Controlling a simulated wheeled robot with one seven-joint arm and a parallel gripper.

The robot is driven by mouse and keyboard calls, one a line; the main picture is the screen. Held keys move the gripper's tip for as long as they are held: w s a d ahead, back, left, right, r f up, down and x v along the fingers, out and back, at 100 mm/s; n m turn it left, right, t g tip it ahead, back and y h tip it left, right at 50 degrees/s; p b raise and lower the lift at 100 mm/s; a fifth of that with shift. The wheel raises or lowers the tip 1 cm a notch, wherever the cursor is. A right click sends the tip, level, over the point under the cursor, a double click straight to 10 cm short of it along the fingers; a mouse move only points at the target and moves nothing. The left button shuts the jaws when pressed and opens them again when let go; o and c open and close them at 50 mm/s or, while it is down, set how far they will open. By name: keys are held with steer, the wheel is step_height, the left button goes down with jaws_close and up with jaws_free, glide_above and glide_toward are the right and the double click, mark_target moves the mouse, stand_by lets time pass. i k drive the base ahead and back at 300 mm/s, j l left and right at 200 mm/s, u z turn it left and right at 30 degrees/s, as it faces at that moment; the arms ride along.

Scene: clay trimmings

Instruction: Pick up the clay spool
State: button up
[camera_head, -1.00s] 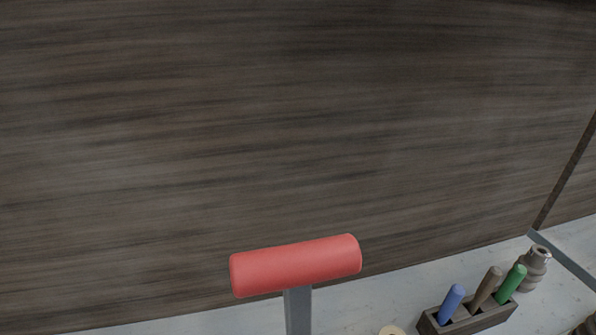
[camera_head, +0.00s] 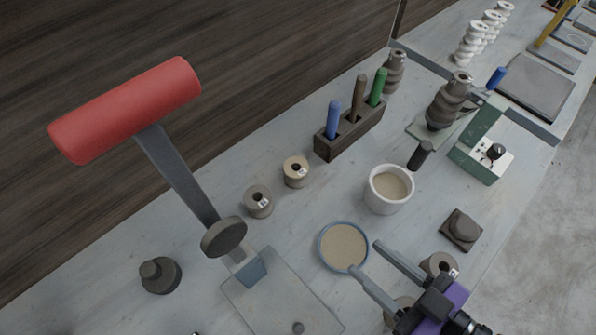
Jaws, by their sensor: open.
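Several spool-shaped pieces stand on the bench. A grey-brown spool (camera_head: 258,201) with a small pale label and a lighter tan spool (camera_head: 295,171), also labelled, stand side by side left of the middle. Another grey-brown spool (camera_head: 440,265) stands at the lower right, just beyond my gripper's purple body. A further tan round piece (camera_head: 393,315) is mostly hidden under my gripper. I cannot tell which one is the clay spool. My gripper (camera_head: 366,256) is open and empty, its fingers pointing up-left beside the blue-rimmed dish (camera_head: 322,256).
A tall lever with a red handle (camera_head: 125,110) rises at left from a grey plate (camera_head: 270,300). A white pot (camera_head: 375,200), a wooden rack (camera_head: 335,148) with coloured handles and a green machine (camera_head: 480,160) stand beyond. A dark knobbed piece (camera_head: 160,275) sits at lower left.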

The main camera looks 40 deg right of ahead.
mark_target(296, 169)
steer(key=k+j, duration=0.7)
steer(key=k+l+u, duration=0.05)
steer(key=k, duration=0.05)
